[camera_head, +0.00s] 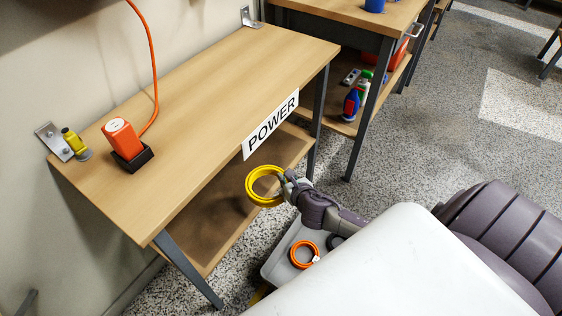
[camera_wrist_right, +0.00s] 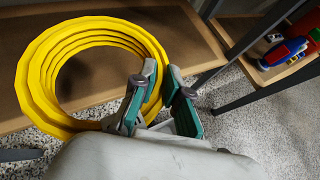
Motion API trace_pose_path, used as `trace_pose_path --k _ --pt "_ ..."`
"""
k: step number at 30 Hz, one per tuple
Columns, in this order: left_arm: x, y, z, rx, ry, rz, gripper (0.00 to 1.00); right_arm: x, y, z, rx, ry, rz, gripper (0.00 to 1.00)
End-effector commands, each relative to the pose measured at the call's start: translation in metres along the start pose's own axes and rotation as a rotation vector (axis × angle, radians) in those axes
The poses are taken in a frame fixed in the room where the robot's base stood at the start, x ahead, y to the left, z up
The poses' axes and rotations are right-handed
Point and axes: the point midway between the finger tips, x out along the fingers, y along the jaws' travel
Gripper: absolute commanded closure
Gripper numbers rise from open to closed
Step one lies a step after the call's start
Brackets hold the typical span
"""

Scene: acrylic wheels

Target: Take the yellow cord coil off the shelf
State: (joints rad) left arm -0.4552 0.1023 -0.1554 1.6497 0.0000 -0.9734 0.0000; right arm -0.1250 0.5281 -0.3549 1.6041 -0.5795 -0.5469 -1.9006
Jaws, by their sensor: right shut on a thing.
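The yellow cord coil (camera_head: 264,185) is a thick ring of several loops, held in front of the lower shelf (camera_head: 213,228) of the wooden bench. My right gripper (camera_head: 287,183) is shut on the coil's right side. In the right wrist view the coil (camera_wrist_right: 37,75) fills the left half, and my right gripper (camera_wrist_right: 165,95) has its green-padded fingers at the coil's right edge. The lower shelf (camera_wrist_right: 185,30) shows behind the coil. My left gripper is not in view.
An orange plug device (camera_head: 121,138) with an orange cord and a yellow item (camera_head: 73,141) stand on the benchtop. A "POWER" sign (camera_head: 270,125) hangs on its front edge. A grey tray (camera_head: 276,263) with an orange coil (camera_head: 304,254) is below my gripper. Bottles (camera_head: 351,103) stand on another shelf.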

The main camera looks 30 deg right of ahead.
Motion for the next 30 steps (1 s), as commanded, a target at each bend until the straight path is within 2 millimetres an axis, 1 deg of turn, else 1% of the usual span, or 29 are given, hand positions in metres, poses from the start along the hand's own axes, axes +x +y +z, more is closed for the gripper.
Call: trace_pose_path --k 11,14,16,21,30 --pt "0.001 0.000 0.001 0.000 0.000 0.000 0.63 -0.002 -0.001 0.001 0.001 -0.004 0.001 1.00" --pt "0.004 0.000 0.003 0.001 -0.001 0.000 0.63 -0.007 -0.005 -0.002 0.000 -0.003 0.001 1.00" --pt "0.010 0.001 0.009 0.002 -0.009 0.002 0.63 -0.013 -0.009 -0.004 0.000 -0.002 0.001 1.00" --pt "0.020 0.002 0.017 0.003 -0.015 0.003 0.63 -0.024 -0.018 -0.011 0.001 -0.002 0.001 1.00" --pt "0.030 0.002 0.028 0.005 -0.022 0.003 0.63 -0.045 -0.034 -0.023 0.001 -0.002 0.001 1.00"
